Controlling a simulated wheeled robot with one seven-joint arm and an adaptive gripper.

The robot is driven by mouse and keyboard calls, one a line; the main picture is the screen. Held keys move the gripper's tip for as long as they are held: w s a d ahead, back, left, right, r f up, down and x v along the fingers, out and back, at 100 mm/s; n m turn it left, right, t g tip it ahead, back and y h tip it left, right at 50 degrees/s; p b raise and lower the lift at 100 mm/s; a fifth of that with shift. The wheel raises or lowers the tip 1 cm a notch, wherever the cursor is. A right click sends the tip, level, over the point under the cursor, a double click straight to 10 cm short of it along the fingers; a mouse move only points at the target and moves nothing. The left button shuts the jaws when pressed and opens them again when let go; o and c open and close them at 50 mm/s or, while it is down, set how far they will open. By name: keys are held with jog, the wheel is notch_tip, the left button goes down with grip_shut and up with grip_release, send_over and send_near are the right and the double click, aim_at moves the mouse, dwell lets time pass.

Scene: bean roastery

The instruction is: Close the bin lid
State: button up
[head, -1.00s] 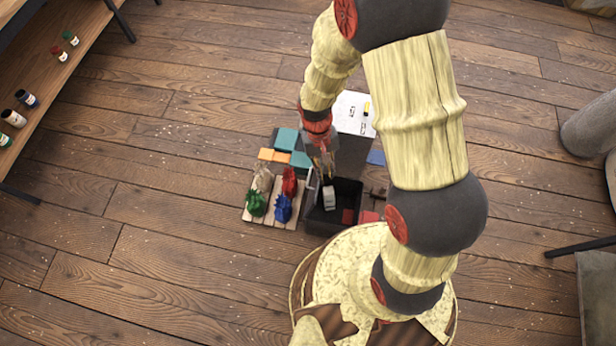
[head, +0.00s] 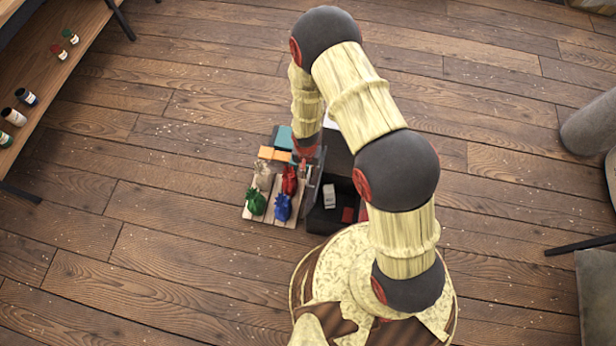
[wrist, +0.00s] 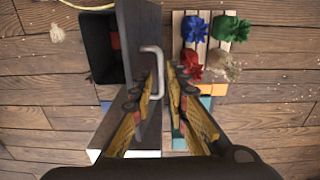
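The bin (head: 323,222) is a black open-topped box on the floor in front of my base. A grey block and a red block lie inside it. Its grey lid (head: 313,188) stands up roughly on edge along the bin's left side. In the head view my gripper (head: 305,162) is partly hidden by my arm.
A wooden pallet (head: 258,214) with green, blue, red and beige sacks stands close to the left of the lid. A dark box (head: 340,160) and teal and orange blocks (head: 275,154) lie behind. A shelf with jars (head: 55,75) is far left. The floor further left is clear.

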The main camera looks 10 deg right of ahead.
aim_at(308, 179)
notch_tip(308, 179, down, 5)
jog(key=shift+f+b, duration=0.15)
jog(key=shift+b, duration=0.55)
grip_shut()
dwell(0.3)
